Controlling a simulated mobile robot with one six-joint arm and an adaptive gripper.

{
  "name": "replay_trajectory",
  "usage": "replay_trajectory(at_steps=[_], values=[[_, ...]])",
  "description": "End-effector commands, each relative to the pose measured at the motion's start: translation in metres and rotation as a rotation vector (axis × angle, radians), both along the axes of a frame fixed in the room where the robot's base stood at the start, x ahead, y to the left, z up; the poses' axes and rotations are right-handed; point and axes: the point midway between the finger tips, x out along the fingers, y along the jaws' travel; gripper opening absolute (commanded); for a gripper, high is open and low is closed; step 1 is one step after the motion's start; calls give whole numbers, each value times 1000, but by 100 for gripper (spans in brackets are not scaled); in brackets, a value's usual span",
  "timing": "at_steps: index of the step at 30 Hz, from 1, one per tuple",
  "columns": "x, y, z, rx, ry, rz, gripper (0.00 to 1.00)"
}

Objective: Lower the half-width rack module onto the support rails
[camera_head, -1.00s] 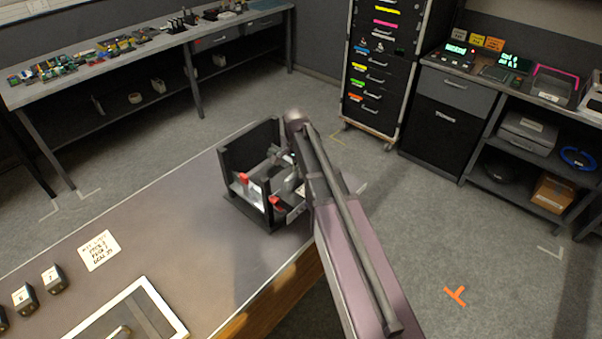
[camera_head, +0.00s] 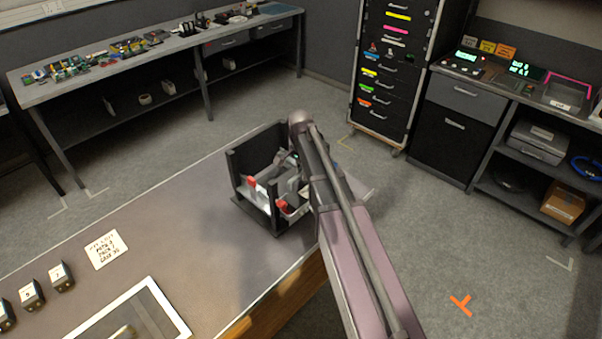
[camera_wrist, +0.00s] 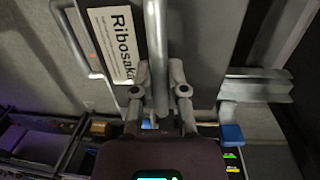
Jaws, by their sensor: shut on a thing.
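The half-width rack module shows in the wrist view as a grey box (camera_wrist: 205,45) with a white label reading "Ribosak…" on it. My gripper (camera_wrist: 159,92) is shut on the module's grey bar handle, one finger on each side. In the head view the dark open rack frame (camera_head: 240,178) stands on the near table, with red tabs (camera_head: 251,182) inside. The grey module (camera_head: 287,184) shows partly between its walls. My arm hides my gripper and much of the module there. A metal rail (camera_wrist: 258,86) and a blue tab (camera_wrist: 231,134) lie right of the module; contact cannot be told.
The near table (camera_head: 180,235) holds a paper note (camera_head: 104,249), several numbered dark blocks (camera_head: 61,277) and a white-rimmed tray (camera_head: 165,300). The table's right edge is close to the rack frame. A drawer cabinet (camera_head: 384,75) stands beyond open floor.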

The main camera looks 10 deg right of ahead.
Motion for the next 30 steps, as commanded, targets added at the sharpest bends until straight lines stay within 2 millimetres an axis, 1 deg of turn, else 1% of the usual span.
replay_trajectory(at_steps=[27, 28, 29, 30], values=[[1, 1, -3, 0, 0, 0, 0], [1, 1, -3, 0, 0, 0, 21], [1, 1, -3, 0, 0, 1, 30], [1, 1, -3, 0, 0, 1, 42]])
